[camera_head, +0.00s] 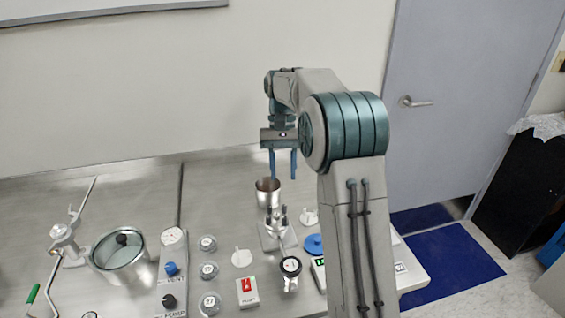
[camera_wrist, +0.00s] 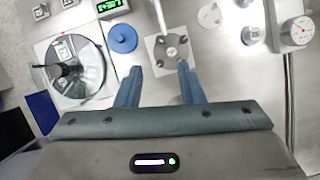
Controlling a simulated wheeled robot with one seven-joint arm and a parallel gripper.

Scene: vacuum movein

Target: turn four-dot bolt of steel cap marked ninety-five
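A steel cap with several small bolt heads (camera_wrist: 167,53) sits on a square plate in the wrist view, roughly between my fingertips in the picture. In the head view it appears to be the steel fixture (camera_head: 278,231) in the bench's middle. The number on the cap and the dots by the bolts are too small to read. My gripper (camera_head: 281,176) points down above the bench, behind the fixture. Its two blue fingers are apart with nothing between them, also in the wrist view (camera_wrist: 158,66). No contact with the cap shows.
A steel cup (camera_head: 267,193) stands close below the fingers. A blue disc (camera_wrist: 123,37) and a glass-covered round port (camera_wrist: 75,70) lie beside the cap. A dial gauge (camera_wrist: 296,32) is at the right. A glass-lidded pot (camera_head: 118,249) stands at the left. My arm hides part of the bench.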

